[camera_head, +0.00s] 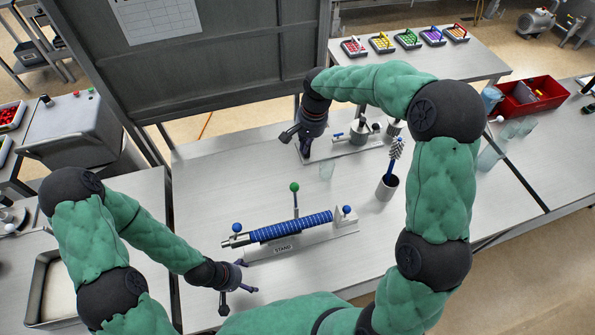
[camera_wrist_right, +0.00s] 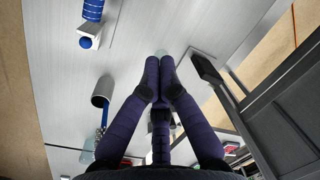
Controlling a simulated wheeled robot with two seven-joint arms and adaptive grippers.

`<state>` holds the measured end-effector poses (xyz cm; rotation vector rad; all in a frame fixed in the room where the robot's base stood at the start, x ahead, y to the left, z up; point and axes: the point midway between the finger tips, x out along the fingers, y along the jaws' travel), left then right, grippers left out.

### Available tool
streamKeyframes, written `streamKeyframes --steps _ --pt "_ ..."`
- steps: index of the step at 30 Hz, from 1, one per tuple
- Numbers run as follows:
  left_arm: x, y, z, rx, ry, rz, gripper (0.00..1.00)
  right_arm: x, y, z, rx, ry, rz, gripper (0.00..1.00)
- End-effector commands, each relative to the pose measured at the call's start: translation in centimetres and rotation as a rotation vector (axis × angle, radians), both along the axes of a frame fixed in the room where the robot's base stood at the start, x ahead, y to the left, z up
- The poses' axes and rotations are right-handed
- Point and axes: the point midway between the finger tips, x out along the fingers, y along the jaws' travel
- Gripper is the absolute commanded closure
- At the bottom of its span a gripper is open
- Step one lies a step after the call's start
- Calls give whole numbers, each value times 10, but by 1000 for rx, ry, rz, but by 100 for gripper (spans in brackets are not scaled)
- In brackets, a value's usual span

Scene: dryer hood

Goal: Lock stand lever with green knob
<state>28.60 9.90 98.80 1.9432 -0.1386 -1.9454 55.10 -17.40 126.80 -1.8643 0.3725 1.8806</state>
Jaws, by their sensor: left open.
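The stand (camera_head: 318,240) is a pale block labelled STAND on the table, holding a blue ribbed rod (camera_head: 290,227) lengthwise. A thin lever with a green knob (camera_head: 294,187) stands upright behind the rod. Blue-knobbed levers are at the stand's left end (camera_head: 237,227) and right end (camera_head: 347,210). My left gripper (camera_head: 240,290) is open and empty, near the table's front, just below the stand's left end.
A clear glass (camera_head: 326,170) stands near my right gripper. A brush in a metal cup (camera_head: 387,187) is right of the stand. A dark hood frame (camera_head: 205,70) rises behind the table. The table's front left is mostly clear.

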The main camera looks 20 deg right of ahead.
Motion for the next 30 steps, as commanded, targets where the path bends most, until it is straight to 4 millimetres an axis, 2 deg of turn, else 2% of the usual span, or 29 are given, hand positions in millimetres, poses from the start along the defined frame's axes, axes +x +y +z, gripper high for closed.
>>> streamKeyframes --steps 13,21,30 --pt "0 0 17 0 0 0 15 1 11 -81 0 5 0 100" --pt "0 0 28 0 0 0 15 -26 28 -86 0 1 2 100" --pt "0 0 29 0 0 0 15 -32 32 -89 1 0 0 100"
